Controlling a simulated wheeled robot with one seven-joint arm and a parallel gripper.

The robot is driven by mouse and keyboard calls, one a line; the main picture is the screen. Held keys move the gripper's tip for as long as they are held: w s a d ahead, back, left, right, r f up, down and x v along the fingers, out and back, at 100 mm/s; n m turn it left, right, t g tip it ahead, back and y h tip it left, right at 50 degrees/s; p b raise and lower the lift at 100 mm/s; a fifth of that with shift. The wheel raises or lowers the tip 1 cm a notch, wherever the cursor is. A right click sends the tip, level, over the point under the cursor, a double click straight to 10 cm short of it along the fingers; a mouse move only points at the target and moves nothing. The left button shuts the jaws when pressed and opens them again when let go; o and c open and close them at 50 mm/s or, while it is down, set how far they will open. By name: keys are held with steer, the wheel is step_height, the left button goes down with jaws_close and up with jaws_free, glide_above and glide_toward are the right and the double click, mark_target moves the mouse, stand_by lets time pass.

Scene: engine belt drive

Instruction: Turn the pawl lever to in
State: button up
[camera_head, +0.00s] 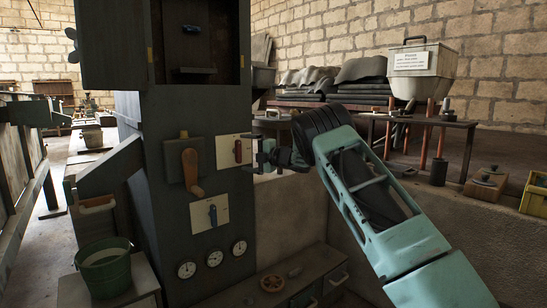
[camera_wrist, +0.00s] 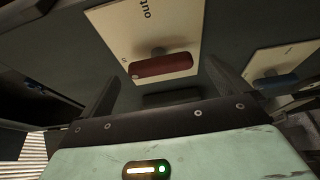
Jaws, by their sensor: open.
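The red lever (camera_head: 238,151) hangs roughly vertical on a white plate (camera_head: 225,152) on the dark cabinet's front. In the wrist view the red lever (camera_wrist: 162,66) lies across the picture between my finger directions, and its plate (camera_wrist: 120,30) bears the word "out" and a smaller mark that may be "in". My gripper (camera_head: 264,153) is just right of the plate in the head view. In the wrist view my gripper (camera_wrist: 166,85) has its two fingers spread, one on each side of the red lever, with nothing held. Whether the fingers touch it cannot be told.
A blue lever (camera_head: 213,214) on another white plate sits below. A brown crank with an orange handle (camera_head: 191,172) is to the left. Several gauges (camera_head: 214,258) line the cabinet's lower edge. A green bucket (camera_head: 103,266) stands at lower left, and a cluttered workbench (camera_head: 420,121) at right.

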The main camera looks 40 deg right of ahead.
steer(key=p+v, duration=0.1)
steer(key=v, duration=1.3)
steer(key=shift+s, duration=0.25)
